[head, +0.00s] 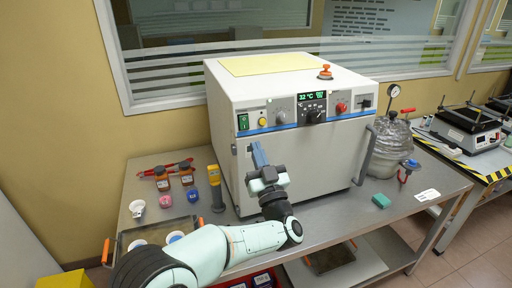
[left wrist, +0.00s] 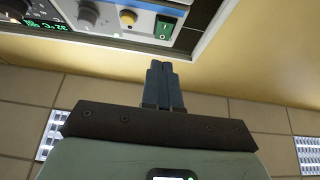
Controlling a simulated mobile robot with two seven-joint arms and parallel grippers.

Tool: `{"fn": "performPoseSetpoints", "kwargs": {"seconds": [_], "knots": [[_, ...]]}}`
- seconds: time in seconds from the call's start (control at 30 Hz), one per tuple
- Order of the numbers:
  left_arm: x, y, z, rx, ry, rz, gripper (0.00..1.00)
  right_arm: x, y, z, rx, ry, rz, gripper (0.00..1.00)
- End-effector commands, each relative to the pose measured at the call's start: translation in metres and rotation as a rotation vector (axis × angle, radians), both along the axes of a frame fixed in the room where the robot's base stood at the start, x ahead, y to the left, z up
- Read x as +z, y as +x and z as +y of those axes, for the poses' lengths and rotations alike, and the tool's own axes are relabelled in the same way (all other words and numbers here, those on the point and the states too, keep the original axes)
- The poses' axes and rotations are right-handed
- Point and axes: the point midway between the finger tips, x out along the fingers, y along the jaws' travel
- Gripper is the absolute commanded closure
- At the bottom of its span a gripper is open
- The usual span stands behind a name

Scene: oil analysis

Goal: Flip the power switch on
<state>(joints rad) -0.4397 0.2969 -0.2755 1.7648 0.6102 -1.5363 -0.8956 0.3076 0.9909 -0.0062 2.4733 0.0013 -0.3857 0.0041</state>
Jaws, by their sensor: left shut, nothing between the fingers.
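The power switch (head: 243,122) is a green rocker at the left end of the control panel on the front of the large white oven-like machine (head: 300,165). It also shows in the left wrist view (left wrist: 165,27), near the top edge, with a small white mark on it. I cannot tell which way the rocker is tipped. My left gripper (head: 257,147) is shut and empty, in front of the machine, below and a little right of the switch in the head view. In the left wrist view its closed fingertips (left wrist: 161,66) point toward the switch, apart from it.
A yellow knob (head: 262,122) sits right beside the switch, then grey knobs and a lit display (head: 312,96) reading 32 °C. Brown bottles (head: 186,174) and a yellow handheld tool (head: 214,178) stand left of the machine.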

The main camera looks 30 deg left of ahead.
Motion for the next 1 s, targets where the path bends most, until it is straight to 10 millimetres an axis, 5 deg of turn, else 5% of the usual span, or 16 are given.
{"fn": "performPoseSetpoints", "kwargs": {"seconds": [0.1, 0.33, 1.0], "knots": [[-0.024, -0.015, -0.016, 0.001, 0.000, 0.005, 1.00, -0.013, -0.005, 0.000, 0.001, 0.001, 0.006, 1.00], [-0.044, -0.032, -0.036, 0.002, 0.000, 0.003, 1.00, -0.021, -0.007, 0.001, 0.001, 0.001, 0.008, 1.00], [-0.049, -0.037, -0.041, 0.004, 0.000, 0.000, 1.00, -0.023, -0.007, 0.000, 0.001, 0.001, 0.008, 1.00]]}}
